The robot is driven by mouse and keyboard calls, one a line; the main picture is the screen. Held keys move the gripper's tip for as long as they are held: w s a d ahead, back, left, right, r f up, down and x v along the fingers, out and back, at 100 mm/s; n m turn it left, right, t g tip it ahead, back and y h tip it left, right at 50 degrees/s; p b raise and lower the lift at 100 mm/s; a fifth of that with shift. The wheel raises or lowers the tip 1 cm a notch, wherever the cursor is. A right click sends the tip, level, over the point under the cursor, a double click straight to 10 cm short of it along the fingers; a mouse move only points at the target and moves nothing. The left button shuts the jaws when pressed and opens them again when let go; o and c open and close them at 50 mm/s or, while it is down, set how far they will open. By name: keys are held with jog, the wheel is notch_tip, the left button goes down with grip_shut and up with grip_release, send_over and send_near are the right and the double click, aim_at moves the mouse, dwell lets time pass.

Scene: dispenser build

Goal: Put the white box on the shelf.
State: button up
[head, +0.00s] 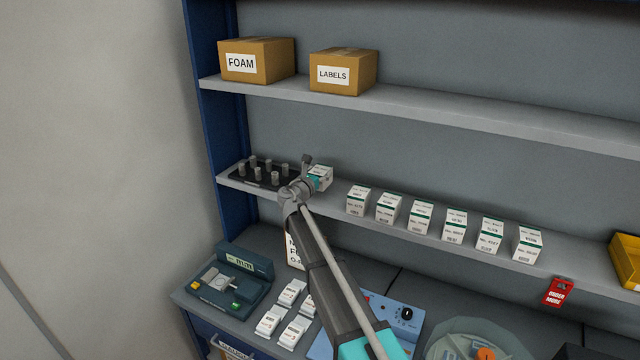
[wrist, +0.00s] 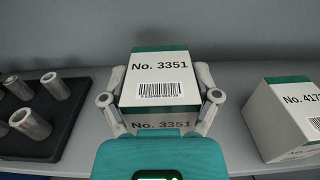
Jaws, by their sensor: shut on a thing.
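My gripper (wrist: 160,100) is shut on a white box (wrist: 161,70) with a green band, a barcode and the label "No. 3351". In the head view the held box (head: 321,177) is at the lower shelf (head: 340,192), partly hidden by my gripper (head: 309,182). It is between a dark tray of metal cylinders on its left and a row of similar boxes on its right. I cannot tell whether its underside touches the shelf.
The dark tray (wrist: 50,140) is close on the left. A similar box (wrist: 285,115) stands on the right with a gap between. Above, an upper shelf (head: 420,105) holds two cardboard boxes (head: 257,60). A yellow bin (head: 625,262) is at the far right.

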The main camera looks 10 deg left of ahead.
jog(key=shift+w+a+f+b, duration=0.1)
jog(key=shift+w+f+b, duration=0.1)
jog(key=shift+f+b, duration=0.25)
jog(key=shift+w+a+f+b, duration=0.1)
jog(key=shift+w+f+b, duration=0.1)
jog(key=shift+f+b, duration=1.35)
jog(key=shift+b, duration=0.05)
jog(key=shift+f, duration=0.1)
jog(key=o, duration=1.1)
jog(key=shift+o, duration=0.2)
jog(key=v, duration=1.2)
